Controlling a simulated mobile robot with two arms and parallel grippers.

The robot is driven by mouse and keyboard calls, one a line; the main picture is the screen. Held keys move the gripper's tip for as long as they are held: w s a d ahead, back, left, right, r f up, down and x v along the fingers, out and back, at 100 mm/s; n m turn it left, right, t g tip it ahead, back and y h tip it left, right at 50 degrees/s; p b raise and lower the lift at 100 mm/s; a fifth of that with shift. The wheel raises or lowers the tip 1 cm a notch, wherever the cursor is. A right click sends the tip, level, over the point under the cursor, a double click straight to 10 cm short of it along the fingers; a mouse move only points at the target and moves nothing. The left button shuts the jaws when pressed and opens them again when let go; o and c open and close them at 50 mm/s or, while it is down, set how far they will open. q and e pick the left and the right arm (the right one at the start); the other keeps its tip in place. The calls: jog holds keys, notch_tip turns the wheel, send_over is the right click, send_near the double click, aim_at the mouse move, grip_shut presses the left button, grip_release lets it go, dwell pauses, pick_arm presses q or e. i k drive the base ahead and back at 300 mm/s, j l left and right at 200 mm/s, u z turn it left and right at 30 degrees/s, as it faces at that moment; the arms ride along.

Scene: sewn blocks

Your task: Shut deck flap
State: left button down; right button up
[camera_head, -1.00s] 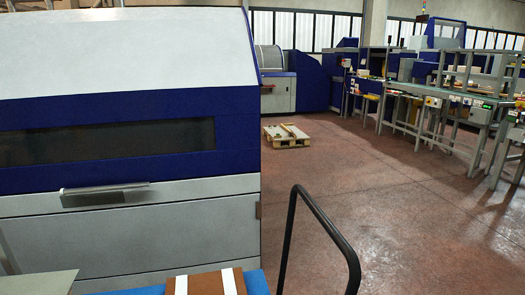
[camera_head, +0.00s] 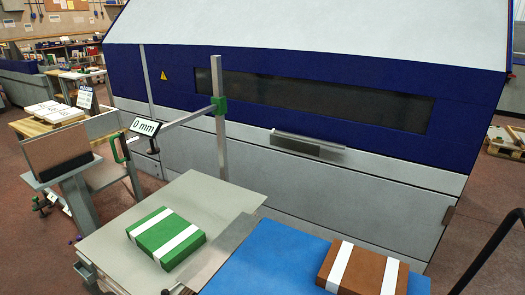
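Neither gripper is in view. A pale grey deck (camera_head: 205,196) stands in the lower middle of the head view. A green block with two white bands (camera_head: 150,228) lies on it. A blue surface (camera_head: 262,268) adjoins it on the right, and a brown block with white bands (camera_head: 363,262) lies there. A narrow grey metal strip (camera_head: 222,252) slopes between the deck and the blue surface. I cannot tell whether this strip is the deck flap, or whether it is hinged.
A large blue and white machine (camera_head: 290,60) with a dark window and a grey handle (camera_head: 306,144) stands behind the deck. A grey post (camera_head: 220,135) with a green clamp and a "0 mm" sign (camera_head: 145,127) rises at the deck's back. A black rail (camera_head: 490,252) is at right.

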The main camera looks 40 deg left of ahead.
aim_at(198, 274)
jog(key=u, duration=1.75)
